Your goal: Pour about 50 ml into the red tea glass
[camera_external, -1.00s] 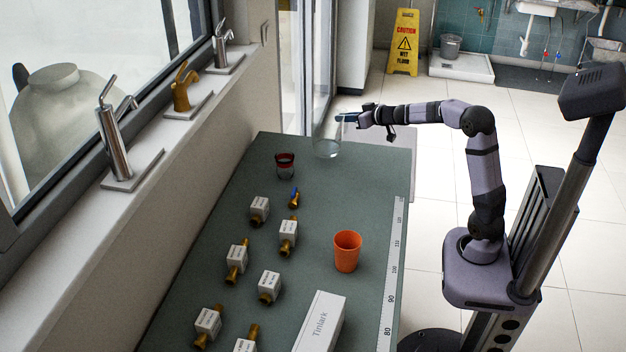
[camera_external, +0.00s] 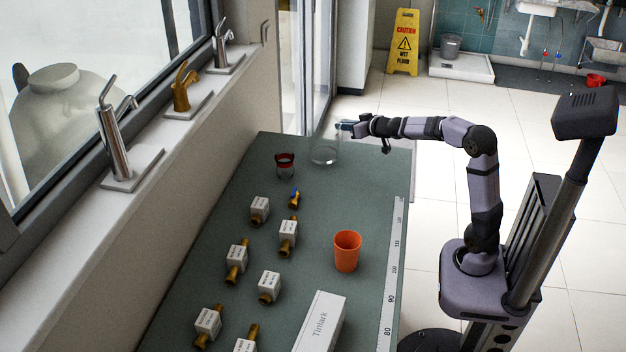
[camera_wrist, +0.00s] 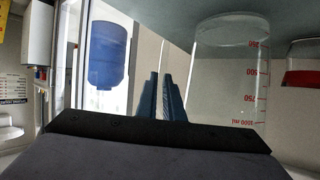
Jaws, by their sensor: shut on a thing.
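The red tea glass (camera_external: 285,163), with a red band and a clear lower part, stands upright at the far left of the bench; its red part shows at the right edge of the wrist view (camera_wrist: 302,79). My gripper (camera_external: 347,129) is shut on a clear measuring jug (camera_external: 324,154) near the bench's far end, right of the glass and apart from it. In the wrist view my blue fingers (camera_wrist: 161,96) are beside the jug (camera_wrist: 222,85), which bears red marks up to 1000 ml. The jug looks roughly upright. I cannot make out its liquid level.
An orange cup (camera_external: 347,252) stands at the bench's right side. Several brass valves with white tags (camera_external: 269,287), a white Tinlark box (camera_external: 320,322) and a measuring strip (camera_external: 393,270) lie nearer. The bench (camera_external: 365,190) is clear between jug and orange cup.

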